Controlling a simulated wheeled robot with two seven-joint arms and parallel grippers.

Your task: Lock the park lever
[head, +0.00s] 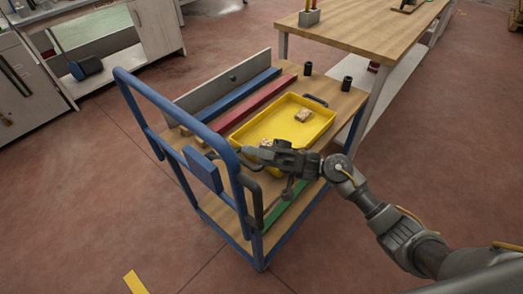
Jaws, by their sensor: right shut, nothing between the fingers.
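A cart with a blue tube frame (135,88) and a wooden deck stands in the middle of the head view. A blue box (203,170) is fixed on its near handle side. A dark bent bar (257,212) runs down beside the near right post; I cannot tell for sure whether this is the park lever. My right gripper (247,152) is shut and empty. It is over the near end of the cart, close to the blue handle tube and above the dark bar. I cannot tell whether it touches either. My left gripper is out of view.
A yellow tray (262,108) with small blocks sits on the deck beside red (255,104) and blue (236,95) bars. Two black cylinders stand at the far end. A wooden table (360,30) is close behind. Floor left of the cart is clear.

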